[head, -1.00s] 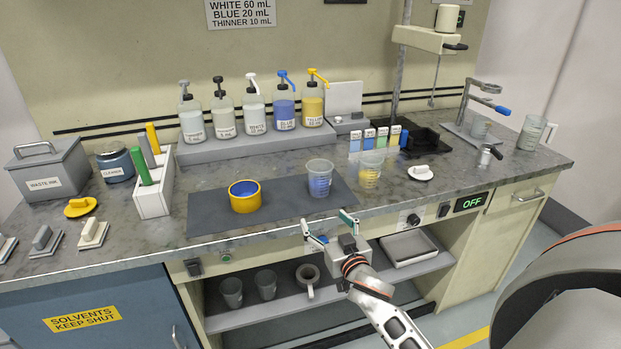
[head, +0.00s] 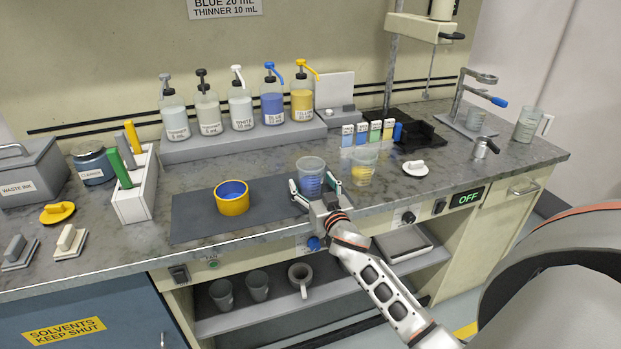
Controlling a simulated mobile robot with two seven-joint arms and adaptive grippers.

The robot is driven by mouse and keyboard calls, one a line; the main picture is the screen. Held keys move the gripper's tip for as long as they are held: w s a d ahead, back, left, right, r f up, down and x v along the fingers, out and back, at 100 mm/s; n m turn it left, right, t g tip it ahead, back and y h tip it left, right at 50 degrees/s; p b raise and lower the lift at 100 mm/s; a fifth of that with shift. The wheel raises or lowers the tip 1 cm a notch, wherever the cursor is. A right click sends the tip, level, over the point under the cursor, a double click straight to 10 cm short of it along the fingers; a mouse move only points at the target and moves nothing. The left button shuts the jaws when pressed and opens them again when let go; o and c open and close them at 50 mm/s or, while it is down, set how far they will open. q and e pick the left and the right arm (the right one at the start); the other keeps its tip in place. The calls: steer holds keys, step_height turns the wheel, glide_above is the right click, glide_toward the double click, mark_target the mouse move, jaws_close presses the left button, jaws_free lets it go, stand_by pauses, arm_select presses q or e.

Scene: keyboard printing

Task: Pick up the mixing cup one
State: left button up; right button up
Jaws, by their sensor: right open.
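A clear mixing cup with blue markings or contents (head: 311,170) stands upright on the dark mat's (head: 200,222) right part. A second clear cup with yellow in its lower part (head: 364,164) stands just right of it. I cannot read which is cup one. My right gripper (head: 314,187) is open at the near side of the blue cup, one finger at its left and one at its right. The fingers partly cover the cup's lower part; contact cannot be told. My left gripper is not in view.
A yellow-rimmed bowl with blue inside (head: 232,197) sits left on the mat. Pump bottles (head: 272,104) stand on a raised ledge behind. A white-knobbed lid (head: 415,168) lies to the right. Grey cups (head: 222,293) stand on the shelf below.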

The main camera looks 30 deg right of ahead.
steer(key=shift+w+d, duration=0.1)
steer(key=shift+w, duration=0.55)
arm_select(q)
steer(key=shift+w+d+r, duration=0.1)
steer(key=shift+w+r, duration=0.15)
arm_select(e)
steer(key=c, duration=1.3)
steer(key=shift+r, duration=0.7)
arm_select(q)
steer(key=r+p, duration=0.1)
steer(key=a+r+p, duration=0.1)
steer(key=p, duration=0.2)
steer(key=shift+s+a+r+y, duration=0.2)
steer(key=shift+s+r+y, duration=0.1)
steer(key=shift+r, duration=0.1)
arm_select(e)
step_height(320, 180, up, 19)
steer(key=shift+f, duration=0.2)
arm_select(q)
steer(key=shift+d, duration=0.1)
arm_select(e)
steer(key=shift+o, duration=0.2)
